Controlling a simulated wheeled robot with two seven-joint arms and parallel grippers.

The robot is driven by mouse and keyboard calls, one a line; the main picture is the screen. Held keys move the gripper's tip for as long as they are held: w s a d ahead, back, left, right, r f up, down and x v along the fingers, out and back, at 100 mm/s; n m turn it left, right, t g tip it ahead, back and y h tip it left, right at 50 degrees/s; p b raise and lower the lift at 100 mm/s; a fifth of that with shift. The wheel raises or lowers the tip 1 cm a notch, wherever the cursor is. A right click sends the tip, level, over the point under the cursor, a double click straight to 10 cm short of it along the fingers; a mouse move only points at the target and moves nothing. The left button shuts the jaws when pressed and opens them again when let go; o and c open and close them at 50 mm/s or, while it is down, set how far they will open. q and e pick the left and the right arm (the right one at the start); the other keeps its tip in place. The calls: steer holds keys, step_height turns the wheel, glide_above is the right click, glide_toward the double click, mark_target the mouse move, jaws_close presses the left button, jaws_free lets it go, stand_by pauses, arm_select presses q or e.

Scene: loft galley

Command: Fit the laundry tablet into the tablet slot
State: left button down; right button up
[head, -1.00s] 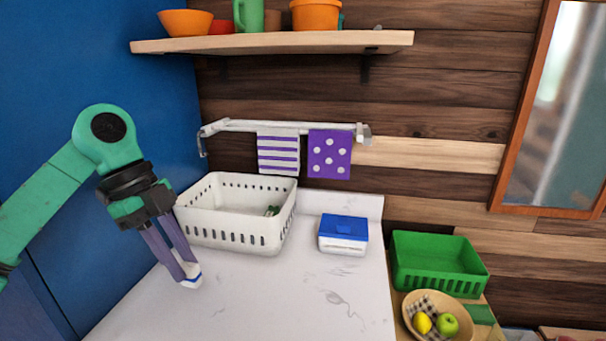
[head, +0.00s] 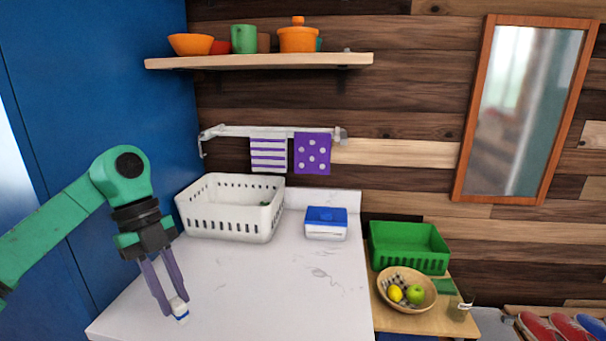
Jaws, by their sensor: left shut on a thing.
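My left gripper (head: 172,307) points down over the near left part of the white counter (head: 262,290). It is shut on a small white and blue laundry tablet (head: 180,311), held between its purple fingertips. Whether the tablet touches the counter is hard to tell. A white box with a blue top (head: 326,223) stands at the back right of the counter. No tablet slot can be made out in this view. My right gripper is not in view.
A white slotted basket (head: 230,223) stands at the back left of the counter. A rail with two cloths (head: 312,153) hangs above. Right of the counter are a green crate (head: 408,248) and a fruit bowl (head: 424,302). The middle counter is clear.

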mark_target(181, 326)
arm_select(q)
step_height(181, 326, down, 8)
steer(key=m+y, duration=0.1)
steer(key=m, duration=0.2)
steer(key=m+g+y, duration=0.1)
steer(key=m, duration=0.3)
steer(key=m+y, duration=0.2)
steer(key=m, duration=0.2)
steer(key=shift+w+f+g, duration=0.1)
steer(key=shift+f+g, duration=0.05)
steer(key=shift+g, duration=0.25)
steer(key=s+d+f+m+t, duration=0.2)
steer(key=f+m, duration=0.6)
steer(key=m, duration=0.9)
steer(key=s+d+f+m+t, duration=0.2)
steer(key=s+f+m+t, duration=0.3)
steer(key=m, duration=1.3)
step_height(181, 326, down, 3)
steer(key=shift+s+d+r+m+t, duration=0.15)
steer(key=shift+d+m+t, duration=0.2)
steer(key=shift+t, duration=0.65)
